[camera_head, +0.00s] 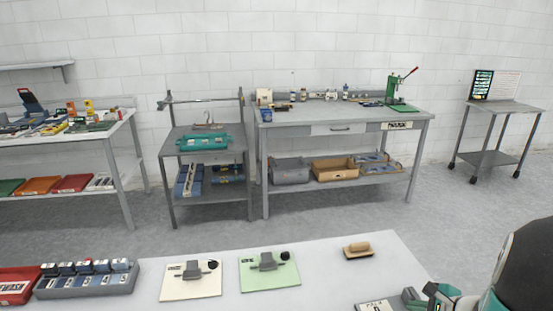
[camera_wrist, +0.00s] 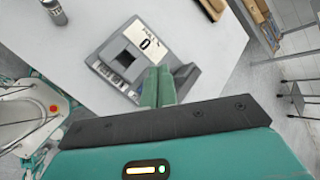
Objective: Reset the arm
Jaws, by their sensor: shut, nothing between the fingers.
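My gripper (camera_wrist: 157,88) shows in the wrist view with its two green fingers together, shut and empty. It is over the white table, at the near edge of a grey device with a white label marked D (camera_wrist: 138,38). I cannot tell whether the fingers touch the device. In the head view my arm comes in at the lower right, and the gripper end (camera_head: 428,297) is partly cut off by the frame, beside the labelled grey device (camera_head: 375,306).
The white table (camera_head: 330,262) also holds a white board (camera_head: 191,281), a green board (camera_head: 269,272), a tan block (camera_head: 358,250), a grey tray of small units (camera_head: 87,281) and a red box (camera_head: 17,287). A metal cylinder (camera_wrist: 54,11) stands at the wrist view's upper left. Workbenches stand behind, across open floor.

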